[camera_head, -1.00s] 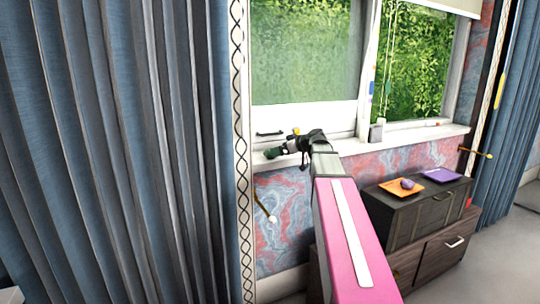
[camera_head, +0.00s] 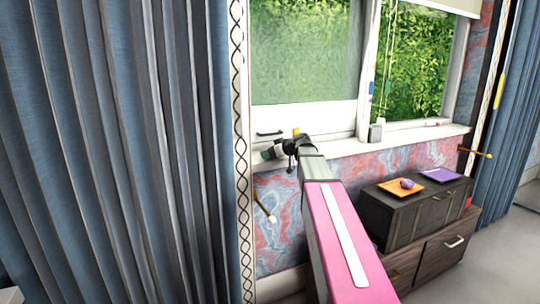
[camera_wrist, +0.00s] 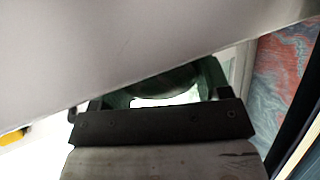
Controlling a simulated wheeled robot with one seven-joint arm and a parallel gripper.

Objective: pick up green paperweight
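My gripper (camera_head: 268,153) is at the end of my pink arm, at the left part of the white window sill. A small green patch shows at its tip there. In the wrist view, a curved green shape (camera_wrist: 211,78) with a dark middle lies just beyond the dark bar of my gripper. I cannot tell whether this green is the paperweight or part of my fingers. A large pale surface covers the upper part of the wrist view and hides much of the gripper. Whether the fingers are open or shut does not show.
A yellow object (camera_head: 296,132) stands on the sill (camera_head: 345,147) close to my gripper. A grey block (camera_head: 376,132) is farther right. A blue curtain (camera_head: 120,150) hangs at left. Below right, a dark cabinet (camera_head: 412,222) bears an orange tray (camera_head: 387,186) with a purple object and a purple tray (camera_head: 441,174).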

